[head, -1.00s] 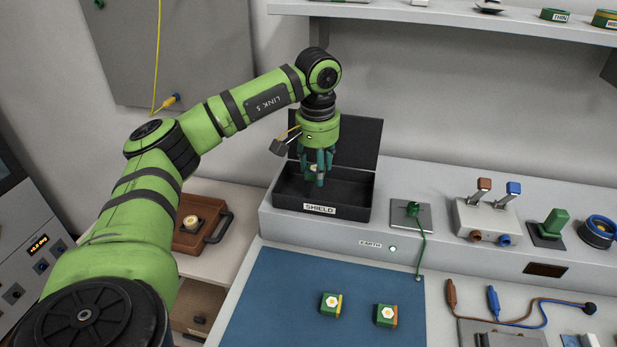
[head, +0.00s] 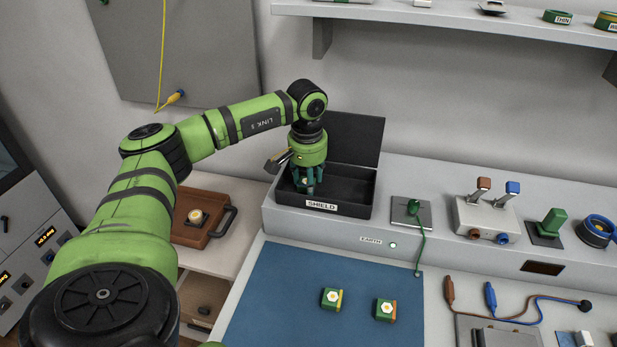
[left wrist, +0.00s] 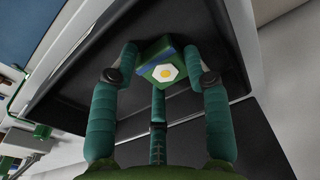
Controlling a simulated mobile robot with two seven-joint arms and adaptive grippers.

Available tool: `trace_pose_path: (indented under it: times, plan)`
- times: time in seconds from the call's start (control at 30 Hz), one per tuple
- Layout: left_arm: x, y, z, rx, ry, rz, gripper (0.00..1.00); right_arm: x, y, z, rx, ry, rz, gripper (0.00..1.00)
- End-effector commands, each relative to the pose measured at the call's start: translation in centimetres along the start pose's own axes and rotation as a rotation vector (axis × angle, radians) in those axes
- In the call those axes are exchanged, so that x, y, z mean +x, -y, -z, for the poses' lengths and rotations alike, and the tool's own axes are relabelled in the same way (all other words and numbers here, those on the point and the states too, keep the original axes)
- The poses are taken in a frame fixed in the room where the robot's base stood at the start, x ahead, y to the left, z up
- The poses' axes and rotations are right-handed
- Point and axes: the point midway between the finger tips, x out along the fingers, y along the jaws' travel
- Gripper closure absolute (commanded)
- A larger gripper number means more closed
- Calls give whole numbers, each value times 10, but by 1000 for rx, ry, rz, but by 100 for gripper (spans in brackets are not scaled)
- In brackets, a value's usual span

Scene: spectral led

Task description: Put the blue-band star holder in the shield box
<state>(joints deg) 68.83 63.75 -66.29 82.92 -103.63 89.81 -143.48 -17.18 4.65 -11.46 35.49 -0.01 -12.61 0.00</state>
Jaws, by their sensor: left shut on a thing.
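My left gripper (head: 305,187) is down inside the left part of the open black shield box (head: 350,210), which bears a SHIELD label on its front. In the left wrist view its teal fingers (left wrist: 160,88) are closed around a small green holder (left wrist: 163,72) with a white six-sided top, a yellow centre and a blue band along one edge. The holder is within the box walls, close to the floor; I cannot tell whether it touches it. In the head view the fingers mostly hide it. My right gripper is not in view.
Two similar green holders, one with a yellow band (head: 332,299) and one with an orange band (head: 385,309), sit on the blue mat (head: 270,300). A brown tray (head: 190,232) holds another piece at left. The box lid (head: 355,140) stands open behind.

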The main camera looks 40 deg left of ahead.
Motion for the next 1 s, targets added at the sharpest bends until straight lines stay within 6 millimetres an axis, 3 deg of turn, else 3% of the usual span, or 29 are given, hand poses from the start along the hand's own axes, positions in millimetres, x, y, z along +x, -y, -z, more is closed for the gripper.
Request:
trace_pose_path:
  times: [0.03, 0.07, 0.53, 1.0]
  plan:
    - [1, 0, 0, 0, 0, 0, 40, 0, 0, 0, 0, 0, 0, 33]
    - [1, 0, 0, 0, 0, 0, 28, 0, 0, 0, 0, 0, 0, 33]
    - [-8, 0, 1, 0, -1, -1, 28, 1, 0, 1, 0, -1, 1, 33]
    - [-100, -1, 1, 1, -3, -2, 28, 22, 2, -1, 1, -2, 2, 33]
